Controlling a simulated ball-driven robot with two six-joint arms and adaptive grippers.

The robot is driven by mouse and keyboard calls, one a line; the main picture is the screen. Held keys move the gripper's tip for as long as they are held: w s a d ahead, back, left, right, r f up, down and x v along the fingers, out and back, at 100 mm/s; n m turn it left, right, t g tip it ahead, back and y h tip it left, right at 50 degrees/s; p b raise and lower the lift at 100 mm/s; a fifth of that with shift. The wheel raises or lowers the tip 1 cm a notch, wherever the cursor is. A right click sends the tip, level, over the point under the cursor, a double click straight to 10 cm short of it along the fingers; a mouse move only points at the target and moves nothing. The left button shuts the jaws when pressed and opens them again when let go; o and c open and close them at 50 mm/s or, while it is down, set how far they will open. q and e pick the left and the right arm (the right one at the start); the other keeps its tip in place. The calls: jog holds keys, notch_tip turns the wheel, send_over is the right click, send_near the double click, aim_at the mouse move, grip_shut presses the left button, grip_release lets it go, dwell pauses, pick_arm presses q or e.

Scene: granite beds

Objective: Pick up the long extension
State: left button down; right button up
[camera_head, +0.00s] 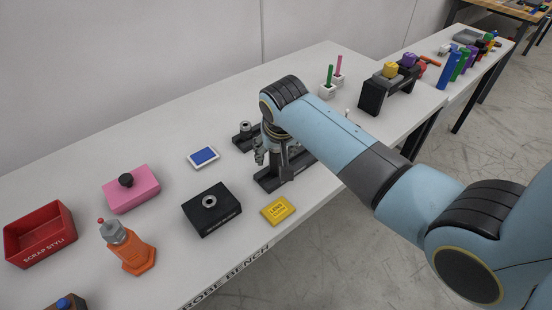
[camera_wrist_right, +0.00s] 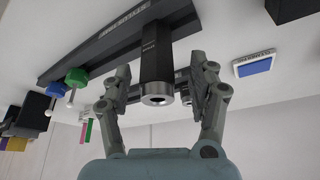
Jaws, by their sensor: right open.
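My right gripper (camera_head: 268,153) is over the black rack (camera_head: 268,184) on the white bench, with its arm hiding part of the rack. In the right wrist view, its open fingers (camera_wrist_right: 160,72) stand on either side of a dark post with a silver ring end (camera_wrist_right: 157,94). This post may be the long extension; its label is too small to read. There is a gap on each side of the post, so it is not gripped. A long dark rail (camera_wrist_right: 100,52) runs behind it. My left gripper is not in view.
A blue-faced tablet (camera_head: 204,157), a black box with a ring (camera_head: 211,208) and a yellow block (camera_head: 278,209) lie near the rack. A pink box (camera_head: 131,189), orange stand (camera_head: 131,251) and red scrap tray (camera_head: 40,236) stand left. White blocks with pegs (camera_head: 327,90) stand behind.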

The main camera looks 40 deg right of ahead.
aim_at(275, 157)
jog(key=shift+x, duration=2.4)
jog(key=shift+w+d+r, duration=0.1)
jog(key=shift+d, duration=0.1)
jog(key=shift+c, duration=0.3)
grip_shut()
